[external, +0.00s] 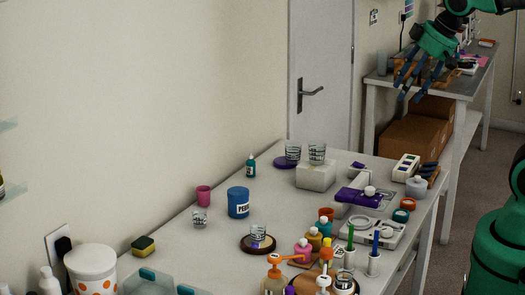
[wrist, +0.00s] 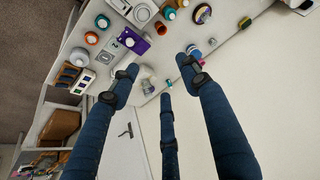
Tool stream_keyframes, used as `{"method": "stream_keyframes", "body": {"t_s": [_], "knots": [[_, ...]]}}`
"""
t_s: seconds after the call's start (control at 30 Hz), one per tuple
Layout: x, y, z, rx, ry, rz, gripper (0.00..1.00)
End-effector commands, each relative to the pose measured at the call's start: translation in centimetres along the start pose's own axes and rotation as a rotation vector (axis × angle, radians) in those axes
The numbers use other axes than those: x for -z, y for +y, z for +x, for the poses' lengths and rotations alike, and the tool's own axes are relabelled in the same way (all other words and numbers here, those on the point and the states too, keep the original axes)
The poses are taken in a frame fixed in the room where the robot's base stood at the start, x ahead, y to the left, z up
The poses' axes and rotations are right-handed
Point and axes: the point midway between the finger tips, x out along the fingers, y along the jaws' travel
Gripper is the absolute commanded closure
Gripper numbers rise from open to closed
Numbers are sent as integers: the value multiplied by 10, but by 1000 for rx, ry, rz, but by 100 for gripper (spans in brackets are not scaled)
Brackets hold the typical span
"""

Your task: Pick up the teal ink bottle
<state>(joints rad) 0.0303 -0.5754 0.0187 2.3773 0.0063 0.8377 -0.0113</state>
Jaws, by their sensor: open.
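Another teal bottle (external: 325,226) stands among coloured bottles mid-table. My gripper (external: 407,90) is open and empty, high at the upper right, well apart from both bottles. Its blue fingers (wrist: 160,72) spread across the wrist view.
A blue tub (external: 238,202) and pink cup (external: 203,195) stand left of the back bottle. A white block (external: 316,176) bearing a measuring cup stands to its right. A purple-and-white scale (external: 358,196) and crowded bottles fill the right. Clear tabletop surrounds the back bottle's front side.

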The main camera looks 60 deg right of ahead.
Motion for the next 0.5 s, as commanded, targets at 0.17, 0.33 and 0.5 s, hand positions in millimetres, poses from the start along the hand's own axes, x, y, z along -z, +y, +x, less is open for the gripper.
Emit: {"method": "stream_keyframes", "body": {"t_s": [0.17,0.33,0.5], "knots": [[48,7,13,-6,-10,13,54],[90,16,31,-11,-14,25,54],[131,26,53,-16,-19,36,54]]}}
